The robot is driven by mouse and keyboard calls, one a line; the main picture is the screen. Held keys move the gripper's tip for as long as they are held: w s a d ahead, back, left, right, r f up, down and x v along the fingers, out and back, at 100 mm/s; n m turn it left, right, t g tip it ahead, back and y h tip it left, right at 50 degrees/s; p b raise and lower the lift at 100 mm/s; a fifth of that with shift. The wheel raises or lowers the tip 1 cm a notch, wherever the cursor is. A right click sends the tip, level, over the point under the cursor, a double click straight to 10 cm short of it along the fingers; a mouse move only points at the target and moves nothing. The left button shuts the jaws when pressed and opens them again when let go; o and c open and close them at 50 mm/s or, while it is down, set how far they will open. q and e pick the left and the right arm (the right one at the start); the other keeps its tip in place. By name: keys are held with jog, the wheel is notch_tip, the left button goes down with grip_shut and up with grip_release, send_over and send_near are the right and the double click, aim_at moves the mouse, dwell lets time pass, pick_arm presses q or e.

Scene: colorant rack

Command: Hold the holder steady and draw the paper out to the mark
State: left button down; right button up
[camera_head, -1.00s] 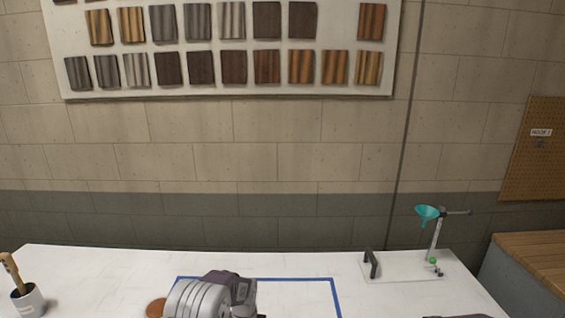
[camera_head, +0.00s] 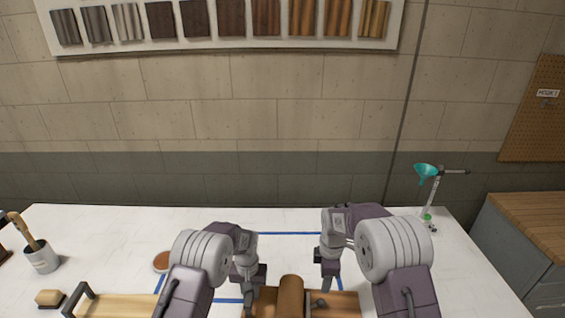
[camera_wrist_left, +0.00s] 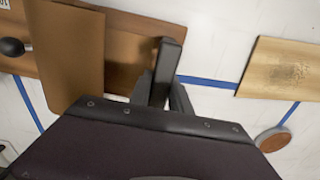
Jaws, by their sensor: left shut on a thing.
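The holder (camera_head: 345,303) is a reddish-brown wooden base at the bottom middle of the head view, cut by the frame edge. A brown paper roll (camera_head: 291,298) lies across it beside a dark knob (camera_head: 318,302). In the left wrist view the brown roll (camera_wrist_left: 68,55) and wooden base (camera_wrist_left: 125,22) show at upper left. My left gripper (camera_head: 250,294) is at the holder's left end; its fingers (camera_wrist_left: 163,95) are shut on a dark upright bar there. My right gripper (camera_head: 330,276) hangs near the holder's right part, its jaw gap unclear. I cannot make out a mark on the paper.
Blue tape (camera_head: 283,233) outlines an area on the white table. A light wooden board (camera_head: 125,305) with a dark handle, a brown disc (camera_head: 162,262) and a cup with a brush (camera_head: 42,258) are left. A teal funnel stand (camera_head: 428,195) is back right.

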aim_at(322, 301)
pick_arm(q)
jog(key=shift+s, duration=0.15)
pick_arm(e)
jog(key=f, duration=0.1)
jog(key=s, duration=0.1)
jog(key=f, duration=0.1)
jog(key=shift+s+a+f+g, duration=0.2)
jog(key=shift+a+f+g, duration=0.1)
pick_arm(q)
jog(key=shift+f, duration=0.1)
pick_arm(e)
notch_tip(322, 301, down, 10)
jog(key=shift+f, duration=0.1)
grip_shut()
jog(key=shift+d, duration=0.1)
jog(key=shift+s+d, duration=0.1)
jog(key=shift+d, duration=0.9)
